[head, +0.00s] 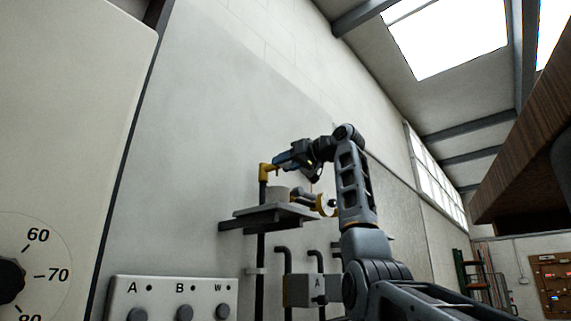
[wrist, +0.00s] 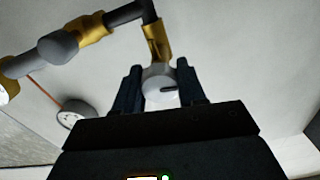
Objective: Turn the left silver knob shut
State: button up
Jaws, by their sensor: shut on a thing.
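My gripper (head: 279,163) is at the brass elbow valve (head: 265,171) on the left in the head view, where my fingers hide the knob. In the wrist view, my gripper (wrist: 159,70) has its two dark fingers on either side of a round silver knob (wrist: 157,88). The fingers are shut on this knob, which has a dark slot on its face. The knob sits at the end of the brass valve (wrist: 156,38). A dark pipe runs off from the valve to the upper left.
A grey shelf (head: 270,216) juts from the wall below my gripper. Another brass fitting (head: 313,199) is to its right. The wrist view shows a grey fitting (wrist: 58,47) and a round gauge (wrist: 76,116). A panel (head: 172,291) with knobs is lower left.

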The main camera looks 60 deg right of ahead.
jog(key=shift+n, duration=0.6)
jog(key=o, duration=1)
jog(key=shift+o, duration=0.2)
jog(key=b+v, duration=0.2)
jog(key=v, duration=0.5)
jog(key=shift+s+b, duration=0.4)
jog(key=shift+s+a+f, duration=0.1)
